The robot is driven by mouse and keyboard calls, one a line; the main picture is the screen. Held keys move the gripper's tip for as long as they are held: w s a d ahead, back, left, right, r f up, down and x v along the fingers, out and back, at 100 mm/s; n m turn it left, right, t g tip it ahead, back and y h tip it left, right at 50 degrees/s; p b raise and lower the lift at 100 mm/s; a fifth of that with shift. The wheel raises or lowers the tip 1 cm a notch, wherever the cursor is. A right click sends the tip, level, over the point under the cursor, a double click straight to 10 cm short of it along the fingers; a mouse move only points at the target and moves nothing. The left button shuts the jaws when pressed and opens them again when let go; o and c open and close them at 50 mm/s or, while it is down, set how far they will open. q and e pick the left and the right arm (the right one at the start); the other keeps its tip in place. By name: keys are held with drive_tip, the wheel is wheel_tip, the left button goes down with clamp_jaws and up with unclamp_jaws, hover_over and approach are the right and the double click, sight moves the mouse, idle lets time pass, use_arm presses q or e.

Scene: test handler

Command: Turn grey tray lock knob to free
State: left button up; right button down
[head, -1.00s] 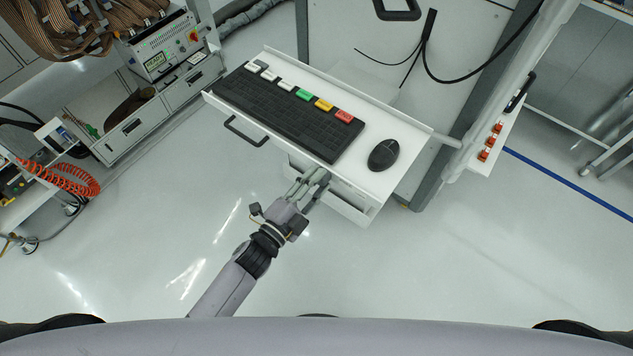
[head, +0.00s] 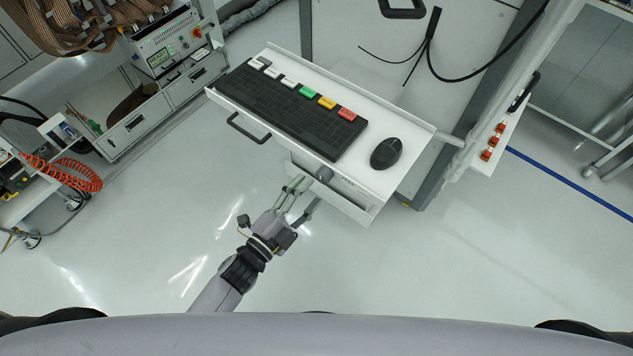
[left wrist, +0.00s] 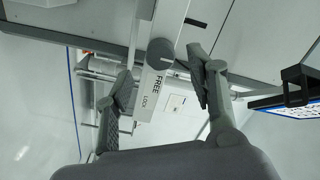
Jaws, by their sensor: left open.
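The grey knob (head: 324,174) shows on the front of the white tray unit, under the keyboard shelf. In the left wrist view the round grey knob (left wrist: 160,52) sits on a white strip marked FREE and LOCK. I cannot tell for sure which mark it points to. My left gripper (head: 305,192) is open and empty, with its fingers just short of the knob in the head view. In the left wrist view the fingers of this gripper (left wrist: 160,68) are spread to either side of the knob and strip, apart from the knob. My right gripper is not in view.
A white shelf (head: 405,165) with a black keyboard (head: 290,110) and mouse (head: 386,153) juts out above the tray unit. A black handle (head: 248,128) sticks out at its front edge. The floor around my left arm is clear.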

use_arm(q)
drive_tip(key=v, duration=0.7)
drive_tip(key=shift+s, duration=0.2)
drive_tip(key=shift+a, duration=0.15)
drive_tip(key=s+a+f+n+g+y, duration=0.25)
drive_tip(key=a+f+n+y, duration=0.2)
drive_tip(key=f, duration=0.85)
drive_tip(key=s+a+f+n+g+y, duration=0.25)
drive_tip(key=a+f+n, duration=0.3)
drive_tip(key=f, duration=0.75)
drive_tip(key=s+a+f+n+g+y, duration=0.1)
drive_tip(key=s+a+f+n+g, duration=0.1)
drive_tip(key=s+f, duration=0.3)
drive_tip(key=s+a+f+n+g+y, duration=0.1)
drive_tip(key=s+f, duration=0.4)
drive_tip(key=s, duration=0.5)
drive_tip(key=s+a+f+n+g+y, duration=0.1)
drive_tip(key=s+f+n+g, duration=0.3)
drive_tip(key=s, duration=0.4)
drive_tip(key=shift+s+a+f+g+y, duration=0.3)
drive_tip(key=shift+s+a+f+g, duration=0.05)
drive_tip(key=shift+a+f+g, duration=0.5)
drive_tip(key=shift+r, duration=0.1)
